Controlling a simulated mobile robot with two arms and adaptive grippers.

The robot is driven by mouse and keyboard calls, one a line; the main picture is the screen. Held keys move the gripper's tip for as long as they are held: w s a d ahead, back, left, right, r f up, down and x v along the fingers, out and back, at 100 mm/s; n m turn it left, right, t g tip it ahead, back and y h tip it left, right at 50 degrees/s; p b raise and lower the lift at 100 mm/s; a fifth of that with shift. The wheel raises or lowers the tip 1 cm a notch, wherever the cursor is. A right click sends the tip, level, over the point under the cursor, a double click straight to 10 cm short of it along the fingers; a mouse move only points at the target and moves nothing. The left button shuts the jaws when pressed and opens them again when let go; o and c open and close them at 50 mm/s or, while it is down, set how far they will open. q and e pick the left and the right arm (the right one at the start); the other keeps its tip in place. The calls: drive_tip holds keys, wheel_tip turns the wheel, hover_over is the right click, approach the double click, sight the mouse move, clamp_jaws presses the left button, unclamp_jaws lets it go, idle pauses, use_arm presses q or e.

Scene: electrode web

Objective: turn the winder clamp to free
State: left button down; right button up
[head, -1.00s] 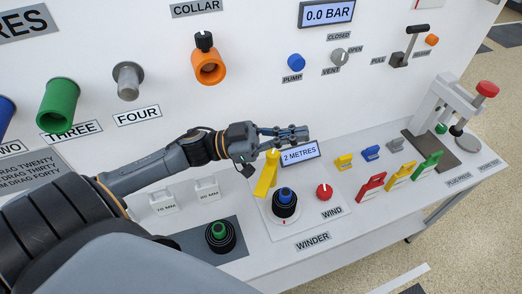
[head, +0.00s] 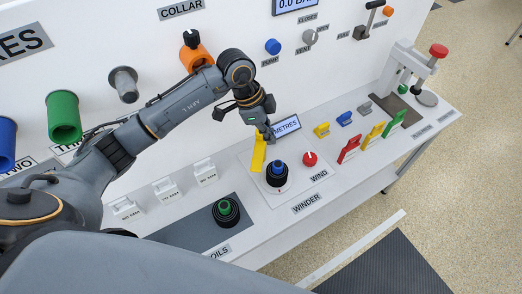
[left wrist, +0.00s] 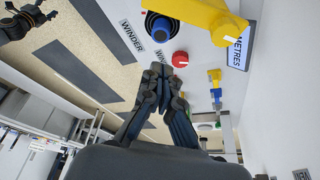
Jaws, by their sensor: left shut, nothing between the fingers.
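The winder panel (head: 322,183) is a white plate labelled WINDER on the bench. A yellow lever (head: 258,153), likely the clamp, stands at its back left; it shows large at the top of the left wrist view (left wrist: 200,14). A black knob with a blue top (head: 277,172) and a red WIND knob (head: 310,159) sit beside it. My left gripper (head: 270,136) is shut and empty, just above and right of the lever's upper end, partly covering the METRES display (head: 287,125). What appears to be my right gripper (left wrist: 25,20) shows at the left wrist view's upper left, its fingers unclear.
Red, yellow and green tags (head: 372,143) stand to the right, with small blocks (head: 345,118) behind them. A press (head: 415,75) stands at the bench's far right. An orange collar (head: 193,55) juts from the wall near my left arm. A green-topped coil (head: 226,210) sits in front.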

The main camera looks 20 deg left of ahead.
sight(278, 163)
use_arm(q)
drive_tip(key=p+x, duration=0.3)
drive_tip(key=x, duration=0.6)
drive_tip(key=shift+d+f+p, duration=0.15)
drive_tip(key=shift+f+p, duration=0.15)
drive_tip(key=shift+f, duration=0.1)
drive_tip(key=a, duration=0.1)
drive_tip(key=a+p, duration=0.1)
drive_tip(key=shift+s+a, duration=0.3)
drive_tip(key=shift+s+a+p, duration=0.2)
drive_tip(key=shift+a+p, duration=0.2)
drive_tip(key=shift+a, duration=0.2)
drive_tip(key=shift+w, duration=0.1)
drive_tip(key=shift+f, duration=0.1)
